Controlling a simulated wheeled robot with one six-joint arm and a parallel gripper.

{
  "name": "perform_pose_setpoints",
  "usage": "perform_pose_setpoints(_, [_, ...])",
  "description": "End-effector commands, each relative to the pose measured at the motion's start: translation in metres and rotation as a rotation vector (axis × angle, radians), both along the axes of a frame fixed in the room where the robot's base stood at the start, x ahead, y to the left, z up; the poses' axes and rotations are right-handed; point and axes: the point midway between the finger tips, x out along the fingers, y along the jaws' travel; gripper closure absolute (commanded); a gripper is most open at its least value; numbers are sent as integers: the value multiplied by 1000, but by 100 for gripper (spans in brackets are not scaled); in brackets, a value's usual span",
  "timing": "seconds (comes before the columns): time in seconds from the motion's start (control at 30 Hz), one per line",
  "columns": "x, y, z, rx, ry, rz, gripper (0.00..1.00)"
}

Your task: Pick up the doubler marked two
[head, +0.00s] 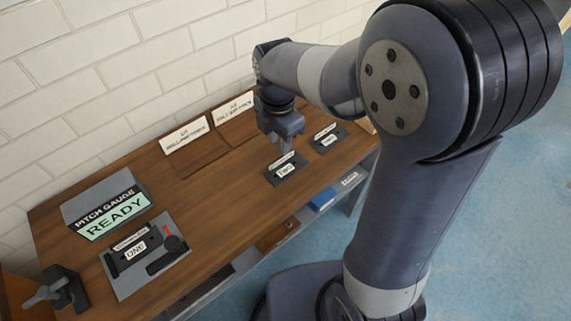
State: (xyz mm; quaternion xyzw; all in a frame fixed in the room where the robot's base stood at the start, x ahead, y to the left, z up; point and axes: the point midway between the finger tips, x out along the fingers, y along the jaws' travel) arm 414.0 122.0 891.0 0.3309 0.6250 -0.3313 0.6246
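A small dark plate with a white label that seems to read TWO (272,182) lies near the front edge of the wooden bench, with a second white strip standing along its back. I take it as the doubler marked two. My gripper (284,148) points down just above and behind this plate, its fingers near the plate's back strip. From this angle I cannot tell whether the fingers touch it or how far apart they are. A similar dark plate (341,131), its label too small to read surely, lies to the right.
The bench (225,200) has clear wood left of the plate. A pitch gauge reading READY (105,205) and a grey fixture holding a piece marked ONE (135,250) stand left. Two white signs (185,134) stand at the back by the brick wall. A lower shelf holds a blue item (322,199).

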Motion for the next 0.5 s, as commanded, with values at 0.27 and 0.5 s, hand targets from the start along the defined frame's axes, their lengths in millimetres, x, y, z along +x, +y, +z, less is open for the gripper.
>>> perform_pose_setpoints(0.27, [-4, -3, -33, -1, 4, -2, 69])
perform_pose_setpoints(0.5, [-4, -3, -55, 0, 0, -2, 69])
